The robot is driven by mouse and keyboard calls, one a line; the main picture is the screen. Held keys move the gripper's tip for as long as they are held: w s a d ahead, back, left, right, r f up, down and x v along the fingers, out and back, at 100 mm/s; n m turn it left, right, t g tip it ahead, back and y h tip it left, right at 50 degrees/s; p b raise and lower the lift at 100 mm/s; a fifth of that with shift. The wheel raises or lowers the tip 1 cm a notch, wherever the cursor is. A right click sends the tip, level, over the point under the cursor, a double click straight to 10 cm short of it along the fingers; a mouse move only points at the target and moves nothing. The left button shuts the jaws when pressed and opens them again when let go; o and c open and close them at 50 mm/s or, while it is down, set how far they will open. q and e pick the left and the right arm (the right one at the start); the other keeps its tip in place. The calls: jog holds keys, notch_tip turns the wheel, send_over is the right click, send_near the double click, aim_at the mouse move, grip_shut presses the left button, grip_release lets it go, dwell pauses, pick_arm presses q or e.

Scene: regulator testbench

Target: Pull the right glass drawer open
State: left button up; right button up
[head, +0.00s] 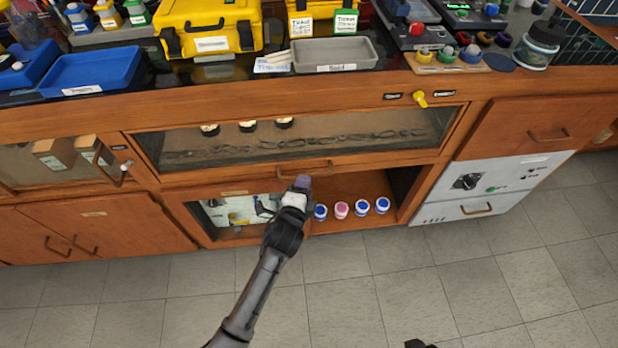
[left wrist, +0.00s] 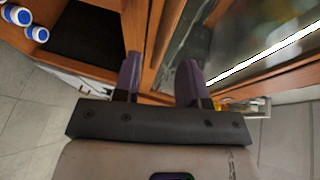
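The right glass drawer (head: 300,138) is the wide glass-fronted one in the middle of the bench and looks shut. Its brown bar handle (head: 318,167) is on the lower wooden rail. My left gripper (head: 302,183) is at this handle, its fingertips just below it in the head view. In the left wrist view the two purple-grey fingers (left wrist: 160,85) are apart, with the wooden rail edge beyond the gap. The drawer glass (left wrist: 262,40) is on the right there. I cannot tell whether the fingers touch the handle. My right gripper is not clearly seen.
Below is an open shelf with several capped bottles (head: 342,210) to the right of my left gripper, and a glass panel (head: 238,214) to its left. A yellow knob (head: 420,99) sticks out above the drawer. The tiled floor (head: 380,285) in front is clear.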

aim_at(309, 174)
pick_arm(q)
jog(key=shift+b+x, duration=0.9)
jog(key=shift+x, duration=1.75)
grip_shut()
